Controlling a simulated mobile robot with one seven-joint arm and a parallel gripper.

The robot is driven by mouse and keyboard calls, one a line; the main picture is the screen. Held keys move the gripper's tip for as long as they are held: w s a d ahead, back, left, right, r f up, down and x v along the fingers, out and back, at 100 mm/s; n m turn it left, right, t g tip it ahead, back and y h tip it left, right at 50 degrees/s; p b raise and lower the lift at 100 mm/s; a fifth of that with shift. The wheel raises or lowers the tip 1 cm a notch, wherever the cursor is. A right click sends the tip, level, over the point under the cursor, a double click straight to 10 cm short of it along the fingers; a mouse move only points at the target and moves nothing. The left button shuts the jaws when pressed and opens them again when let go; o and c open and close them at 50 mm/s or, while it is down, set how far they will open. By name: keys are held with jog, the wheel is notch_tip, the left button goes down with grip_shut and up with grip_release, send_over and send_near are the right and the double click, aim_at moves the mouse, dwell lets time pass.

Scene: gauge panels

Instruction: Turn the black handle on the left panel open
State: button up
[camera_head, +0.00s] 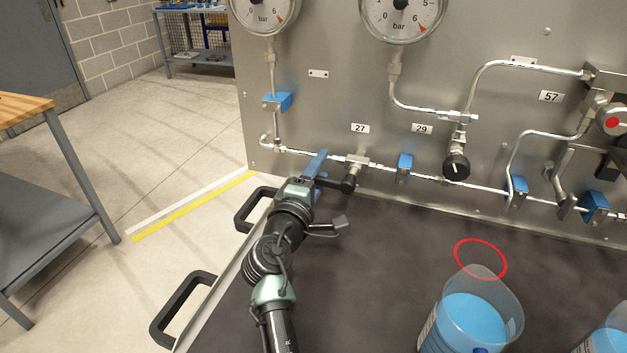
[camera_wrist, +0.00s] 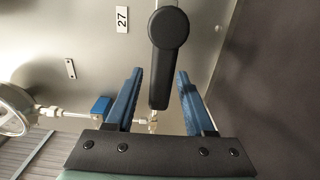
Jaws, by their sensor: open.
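The black handle (camera_head: 349,183) is on the valve below label 27 on the grey panel. In the wrist view the handle (camera_wrist: 169,28) has a round hub, and its bar points down the picture, between my fingers. My gripper (camera_head: 319,165) is at the handle's left in the head view. In the wrist view my gripper (camera_wrist: 159,78) is open, with one blue finger on each side of the bar and a visible gap on both sides. The far finger is mostly hidden in the head view.
A black knob (camera_head: 456,167) sits below label 29 to the right. Pressure gauges (camera_head: 402,14) and thin pipes are on the panel. Blue-liquid beakers (camera_head: 470,318) and a red ring (camera_head: 480,259) are on the dark surface at right. A wooden-topped table (camera_head: 22,108) stands left.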

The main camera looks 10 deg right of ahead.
jog(key=v, duration=1.3)
jog(key=shift+w, duration=0.1)
